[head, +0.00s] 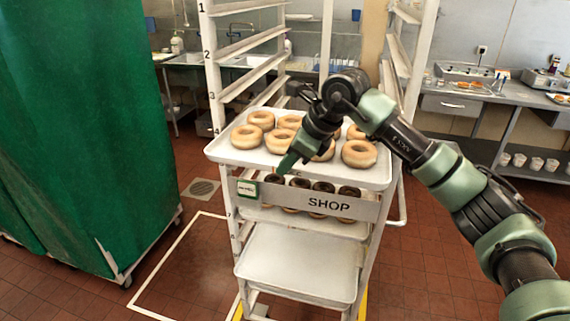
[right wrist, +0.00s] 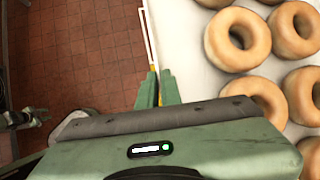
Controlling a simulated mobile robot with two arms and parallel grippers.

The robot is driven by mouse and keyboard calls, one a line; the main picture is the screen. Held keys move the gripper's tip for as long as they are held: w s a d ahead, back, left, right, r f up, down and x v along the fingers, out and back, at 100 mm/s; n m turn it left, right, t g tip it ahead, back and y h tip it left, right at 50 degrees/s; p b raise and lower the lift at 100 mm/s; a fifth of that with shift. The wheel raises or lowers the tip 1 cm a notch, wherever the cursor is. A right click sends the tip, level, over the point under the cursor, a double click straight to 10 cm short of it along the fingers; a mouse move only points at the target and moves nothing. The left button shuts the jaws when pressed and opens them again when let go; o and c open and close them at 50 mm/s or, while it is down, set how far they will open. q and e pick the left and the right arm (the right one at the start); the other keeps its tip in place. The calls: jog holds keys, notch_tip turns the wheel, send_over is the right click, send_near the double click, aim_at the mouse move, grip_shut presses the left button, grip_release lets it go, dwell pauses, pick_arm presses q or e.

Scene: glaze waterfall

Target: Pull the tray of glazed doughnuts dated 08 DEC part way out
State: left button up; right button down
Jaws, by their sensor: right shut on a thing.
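A pale tray (head: 222,152) of several glazed ring doughnuts (head: 358,153) sits in the white rack, its front jutting out past the posts. It also shows in the right wrist view (right wrist: 188,60), with doughnuts (right wrist: 238,40) on it. My right gripper (head: 288,163) is at the tray's front edge, shut on its rim; in the right wrist view the green fingers (right wrist: 158,88) meet at that edge. A small green-framed label (head: 247,188) is on the bar below; its text is too small to read.
Below, dark doughnuts (head: 324,187) stand on another tray behind a bar marked SHOP (head: 345,204). A bare tray (head: 295,262) is lower. A green-covered rack (head: 90,120) stands at left. Red tiled floor (head: 420,270) lies open at right.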

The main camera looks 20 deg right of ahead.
jog(key=c, duration=1.5)
grip_release()
jog(key=shift+w+d, duration=0.1)
jog(key=shift+d, duration=0.1)
jog(key=shift+r, duration=0.1)
jog(key=shift+d+r+b, duration=0.2)
jog(key=shift+r+b, duration=0.1)
jog(key=b+v, duration=0.2)
jog(key=v, duration=0.5)
